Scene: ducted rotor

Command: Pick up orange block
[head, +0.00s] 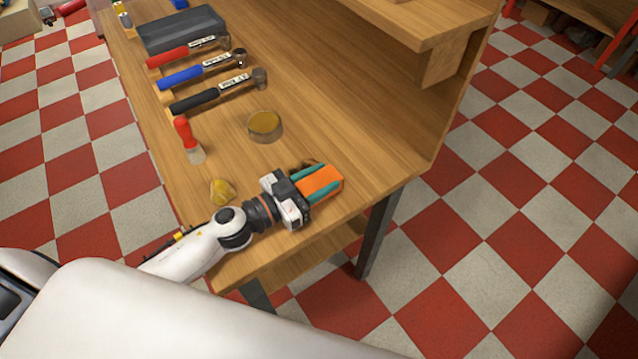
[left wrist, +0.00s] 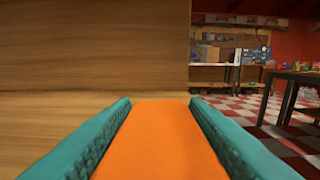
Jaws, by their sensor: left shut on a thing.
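The orange block (head: 320,183) is at the near right corner of the wooden workbench (head: 330,110). My left gripper (head: 319,184) is shut on it, with one teal finger along each side. In the left wrist view, the orange block (left wrist: 160,140) fills the space between the two teal fingers (left wrist: 160,135). Whether the block touches the bench top or is slightly above it, I cannot tell. My right gripper is not in view.
A yellow lump (head: 222,191), a round tin (head: 264,126) and a red-handled scraper (head: 188,140) are on the bench. Several hammers (head: 215,72) and a dark grey box (head: 180,28) are farther back. A raised wooden shelf (head: 430,20) stands along the right side.

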